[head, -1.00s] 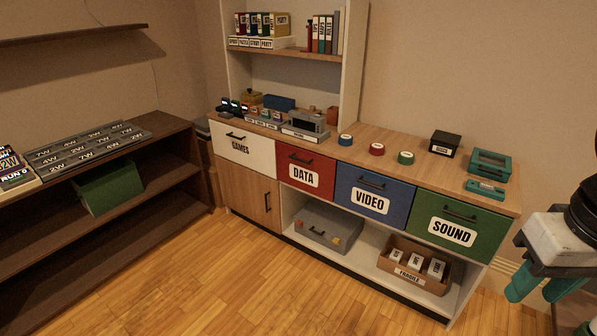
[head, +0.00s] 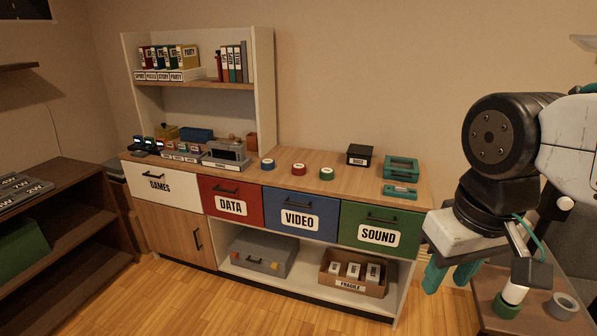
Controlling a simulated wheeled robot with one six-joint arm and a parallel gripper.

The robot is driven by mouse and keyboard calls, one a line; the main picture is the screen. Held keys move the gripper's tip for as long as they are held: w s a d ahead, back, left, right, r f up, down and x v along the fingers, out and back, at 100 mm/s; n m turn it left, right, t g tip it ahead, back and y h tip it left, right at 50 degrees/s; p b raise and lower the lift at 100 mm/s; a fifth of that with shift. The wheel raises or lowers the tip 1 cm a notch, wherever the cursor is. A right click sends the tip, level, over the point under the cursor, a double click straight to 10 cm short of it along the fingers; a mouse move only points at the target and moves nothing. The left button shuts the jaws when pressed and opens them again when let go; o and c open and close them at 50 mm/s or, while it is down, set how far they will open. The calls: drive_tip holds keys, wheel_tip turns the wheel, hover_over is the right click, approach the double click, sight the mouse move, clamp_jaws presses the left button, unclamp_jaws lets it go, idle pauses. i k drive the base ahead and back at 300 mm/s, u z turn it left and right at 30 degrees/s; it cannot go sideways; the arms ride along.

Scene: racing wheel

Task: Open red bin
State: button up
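The red bin (head: 231,201) is a red drawer front labelled DATA, with a dark bar handle near its top edge. It sits between the white GAMES drawer and the blue VIDEO drawer and looks shut. My gripper (head: 451,276) is at the right, in front of the cabinet's right end and well apart from the red bin. Its two teal fingers point down with a gap between them, and nothing shows in the gap.
The blue (head: 299,212) and green SOUND (head: 378,228) drawers stand between the red bin and my gripper. A dark shelf (head: 70,215) stands at the left. A table (head: 540,315) with tape rolls is at the lower right. Floor in front is clear.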

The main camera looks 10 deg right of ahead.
sight(237, 200)
drive_tip(key=k, duration=0.55)
drive_tip(key=u, duration=0.9)
drive_tip(key=i, duration=1.7)
drive_tip(key=z, duration=0.7)
